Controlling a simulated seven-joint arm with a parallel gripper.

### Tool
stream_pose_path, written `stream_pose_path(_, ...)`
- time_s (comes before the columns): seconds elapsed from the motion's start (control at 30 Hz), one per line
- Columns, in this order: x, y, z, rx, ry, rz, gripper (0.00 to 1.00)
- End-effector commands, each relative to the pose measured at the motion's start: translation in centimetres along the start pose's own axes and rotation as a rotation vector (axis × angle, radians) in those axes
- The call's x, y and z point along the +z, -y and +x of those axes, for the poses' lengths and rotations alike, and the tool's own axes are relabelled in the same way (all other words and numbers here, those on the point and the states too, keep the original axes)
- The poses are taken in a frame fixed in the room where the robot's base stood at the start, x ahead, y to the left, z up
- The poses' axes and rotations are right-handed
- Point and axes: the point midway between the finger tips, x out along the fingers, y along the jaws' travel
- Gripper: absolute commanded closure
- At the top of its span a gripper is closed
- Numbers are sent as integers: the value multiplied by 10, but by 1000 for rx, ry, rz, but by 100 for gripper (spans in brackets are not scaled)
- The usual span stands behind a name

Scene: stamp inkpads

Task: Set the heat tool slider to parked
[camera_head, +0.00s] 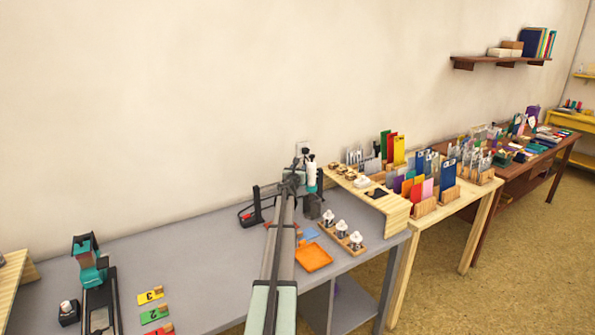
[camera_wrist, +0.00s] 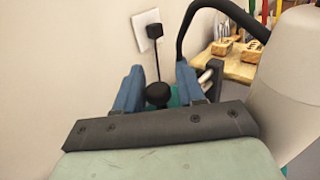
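The heat tool looks to be the white cylinder with a teal lower part (camera_head: 311,175) at the back of the grey table. A large pale rounded body (camera_wrist: 292,75) fills the right of the wrist view and is probably the same tool. My gripper (camera_wrist: 159,80) has two blue fingers set apart. A round black knob (camera_wrist: 158,95), likely the slider's, sits between them with gaps on both sides. Teal surface shows behind it. The slider's track and marks are hidden. In the head view my arm ends just left of the tool, and its fingers are too small to make out.
A wall outlet (camera_wrist: 143,38) with a black plug and cord is behind the knob. A black curved bar (camera_wrist: 215,8) arches close on the right. An orange tray (camera_head: 313,257) and a wooden stamp holder (camera_head: 341,238) stand nearby. Wooden organizers (camera_head: 395,205) crowd the right.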

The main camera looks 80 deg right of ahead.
Motion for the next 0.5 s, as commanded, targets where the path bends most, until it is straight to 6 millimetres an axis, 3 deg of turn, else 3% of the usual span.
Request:
stream_pose_path(0.1, 2, 2, 0, -4, 2, 1, 53)
stream_pose_path(0.5, -1, 0, -7, 0, -1, 2, 53)
